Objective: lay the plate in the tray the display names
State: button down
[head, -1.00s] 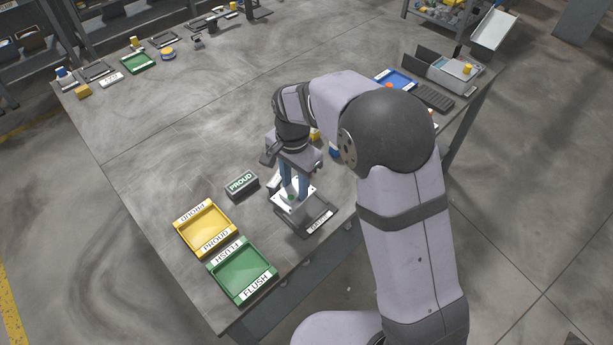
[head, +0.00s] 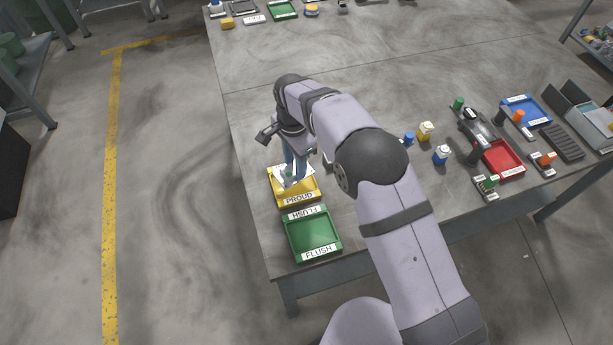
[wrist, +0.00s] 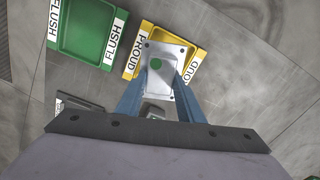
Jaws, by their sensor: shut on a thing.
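The plate (wrist: 171,52) is pale metal with corner holes and a green spot. It also shows in the head view (head: 284,181). My gripper (wrist: 158,88) is shut on the plate, a blue finger at each side. In the head view my gripper (head: 295,172) is over the yellow PROUD tray (head: 299,199). The plate overlaps the tray's inside; I cannot tell whether it touches the floor of the tray. The yellow tray also shows in the wrist view (wrist: 133,62). The green FLUSH tray (head: 313,235) beside it is empty. The display's lettering is hidden now.
A dark stand (wrist: 75,102) lies near the green tray in the wrist view. A red tray (head: 499,160), a blue tray (head: 527,108) and several small coloured parts lie to the right.

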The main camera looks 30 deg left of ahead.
aim_at(294, 166)
jog(key=shift+w+a+r+m, duration=0.2)
jog(key=shift+a+r+m, duration=0.05)
jog(key=shift+r, duration=0.2)
jog(key=shift+w+a+r+m, duration=0.2)
jog(key=shift+a+r+m, duration=0.05)
jog(key=shift+r, duration=0.2)
jog(key=shift+s+d+m, duration=0.25)
jog(key=shift+d+m, duration=0.05)
jog(key=shift+m, duration=0.8)
jog(key=shift+f, duration=0.15)
jog(key=shift+f+b, duration=1.9)
jog(key=shift+f, duration=1.05)
jog(key=shift+f+b, duration=0.6)
jog(key=shift+f, duration=0.25)
